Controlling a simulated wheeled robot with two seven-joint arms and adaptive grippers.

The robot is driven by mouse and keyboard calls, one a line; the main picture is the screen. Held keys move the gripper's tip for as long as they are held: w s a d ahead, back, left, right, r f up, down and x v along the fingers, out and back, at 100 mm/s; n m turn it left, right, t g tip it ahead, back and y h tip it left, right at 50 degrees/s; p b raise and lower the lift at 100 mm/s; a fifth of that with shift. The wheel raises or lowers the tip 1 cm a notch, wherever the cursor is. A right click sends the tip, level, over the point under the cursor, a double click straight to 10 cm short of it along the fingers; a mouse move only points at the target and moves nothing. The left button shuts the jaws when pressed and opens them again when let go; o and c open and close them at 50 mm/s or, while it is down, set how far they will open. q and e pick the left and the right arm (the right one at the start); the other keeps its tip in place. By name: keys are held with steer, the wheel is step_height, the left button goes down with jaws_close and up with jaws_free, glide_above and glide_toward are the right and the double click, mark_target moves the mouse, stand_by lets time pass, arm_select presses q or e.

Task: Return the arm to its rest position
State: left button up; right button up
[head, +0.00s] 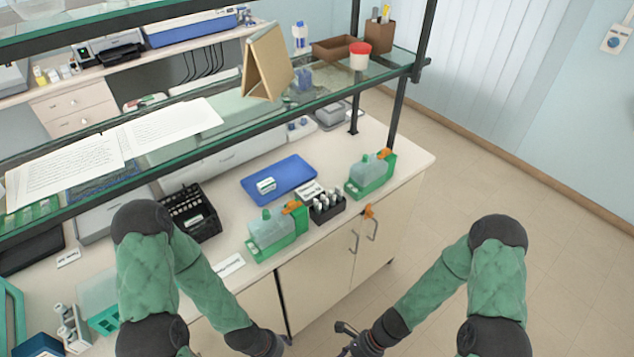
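My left arm comes in from the left, with its wrist low over the front of the bench. My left gripper (284,341) is mostly cut off by the bottom edge, so its fingers cannot be judged. My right arm comes in from the right over the floor. My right gripper (344,339) is near the bottom middle, in front of the cabinet doors. Its fingers look spread apart, with nothing seen between them. Neither gripper touches any bench object that I can see.
The bench (405,160) holds a blue tray (293,182), two green-based bottles (270,232) (370,173), a black rack (327,207) and a black slide box (188,213). A glass shelf (340,82) hangs above. The floor (540,220) at right is clear.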

steer(key=w+n+t+h, duration=0.1)
steer(key=n, duration=0.4)
steer(key=d+n+t+h, duration=0.1)
steer(key=n, duration=0.4)
steer(key=w+d+n+t+h, duration=0.1)
steer(key=n+t, duration=0.1)
steer(key=n, duration=0.3)
steer(key=shift+w+d+b, duration=0.2)
steer(key=shift+w+b, duration=0.1)
steer(key=shift+w, duration=0.05)
